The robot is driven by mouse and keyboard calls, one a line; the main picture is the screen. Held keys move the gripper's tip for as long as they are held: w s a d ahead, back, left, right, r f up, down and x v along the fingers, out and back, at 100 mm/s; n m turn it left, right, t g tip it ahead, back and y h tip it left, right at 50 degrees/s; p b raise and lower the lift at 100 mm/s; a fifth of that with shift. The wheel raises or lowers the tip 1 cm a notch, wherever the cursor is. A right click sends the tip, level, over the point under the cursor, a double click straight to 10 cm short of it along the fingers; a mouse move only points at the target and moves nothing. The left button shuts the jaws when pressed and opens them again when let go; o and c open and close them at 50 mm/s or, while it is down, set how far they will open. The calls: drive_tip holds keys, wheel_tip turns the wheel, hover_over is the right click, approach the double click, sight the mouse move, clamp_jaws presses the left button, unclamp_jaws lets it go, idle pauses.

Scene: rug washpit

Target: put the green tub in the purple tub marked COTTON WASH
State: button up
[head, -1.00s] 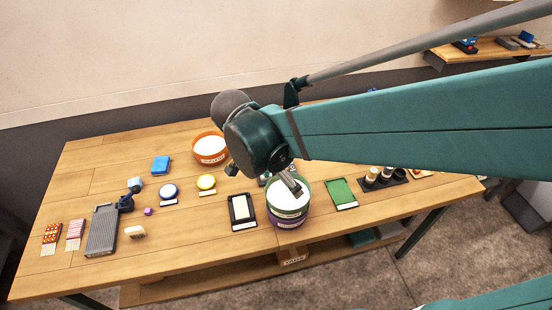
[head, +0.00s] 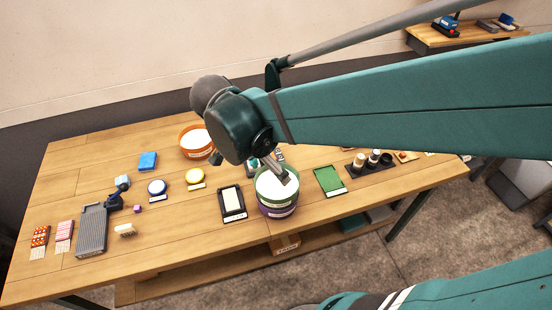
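The green tub (head: 262,185), with a white inside, sits upright in the top of the purple tub (head: 275,212) on the front part of the table. Only the purple tub's lower wall and part of its label show, and the label's words are too small to read. My gripper (head: 249,168) is above and to the left of the green tub. Its fingers are spread wide with nothing seen between them. One finger overlaps the green tub's opening in the picture; I cannot tell whether it touches. The far rim is partly hidden by this finger.
An orange tub (head: 196,153) stands behind my gripper. A black tray with a white pad (head: 232,203) lies left of the stacked tubs, and a green tray (head: 328,180) lies right. The table's front edge is close to the tubs.

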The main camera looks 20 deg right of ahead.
drive_tip(key=s+d+r+n+t+y, duration=0.4)
drive_tip(key=d+n, duration=0.4)
drive_tip(key=n, duration=0.5)
wheel_tip(320, 180, up, 2)
drive_tip(key=shift+s+d+r+t, duration=0.1)
drive_tip(key=shift+s+d+t, duration=0.05)
drive_tip(key=shift+s+t, duration=0.7)
